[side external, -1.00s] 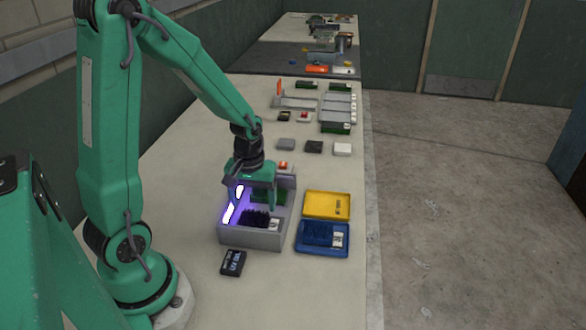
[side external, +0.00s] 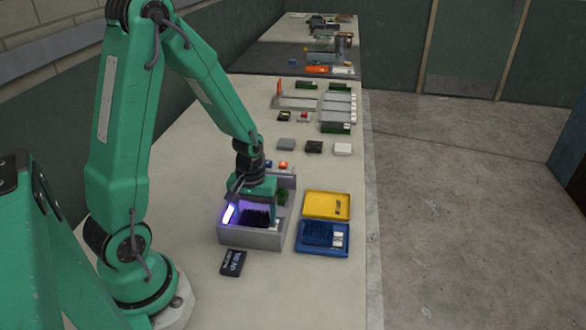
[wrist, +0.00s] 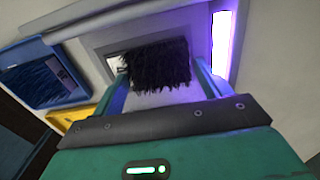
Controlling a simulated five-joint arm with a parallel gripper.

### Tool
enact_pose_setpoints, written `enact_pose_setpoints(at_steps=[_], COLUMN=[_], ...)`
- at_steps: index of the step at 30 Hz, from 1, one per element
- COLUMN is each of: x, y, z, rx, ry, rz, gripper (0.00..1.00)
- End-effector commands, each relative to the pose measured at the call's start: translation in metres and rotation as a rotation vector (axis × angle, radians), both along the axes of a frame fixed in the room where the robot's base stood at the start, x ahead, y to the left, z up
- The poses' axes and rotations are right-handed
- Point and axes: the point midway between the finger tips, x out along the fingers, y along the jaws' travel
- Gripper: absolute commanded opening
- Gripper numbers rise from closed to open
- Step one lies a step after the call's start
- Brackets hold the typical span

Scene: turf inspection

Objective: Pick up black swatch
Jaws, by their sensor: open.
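The black swatch (side external: 257,219), a dark bristly pad, lies in the front part of a grey open box (side external: 252,240). It also shows in the wrist view (wrist: 158,66), at the upper middle between my two green fingers. My gripper (side external: 261,208) is low over the box, just above or around the swatch. In the wrist view my gripper (wrist: 160,88) is open, with one finger on each side of the swatch; I cannot tell whether they touch it.
A glowing violet lamp (side external: 229,212) stands at the box's left wall. A blue tray (side external: 322,250) and a yellow tray (side external: 327,206) lie to the right. A black labelled block (side external: 233,262) lies in front. A green swatch (side external: 282,197) sits behind in the box.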

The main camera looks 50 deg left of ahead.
Motion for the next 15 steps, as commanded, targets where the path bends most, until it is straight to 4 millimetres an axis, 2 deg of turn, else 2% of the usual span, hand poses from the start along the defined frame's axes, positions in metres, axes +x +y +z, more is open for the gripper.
enact_pose_setpoints(at_steps=[1, 6, 15], x=[0.0, 0.0001, 0.0001], y=[0.0, 0.0001, 0.0001], z=[0.0001, 0.0002, 0.0002], rx=[0.0, 0.0, 0.0], ry=[0.0, 0.0, 0.0], rz=[0.0, 0.0, 0.0], gripper=[0.76, 0.43, 0.4])
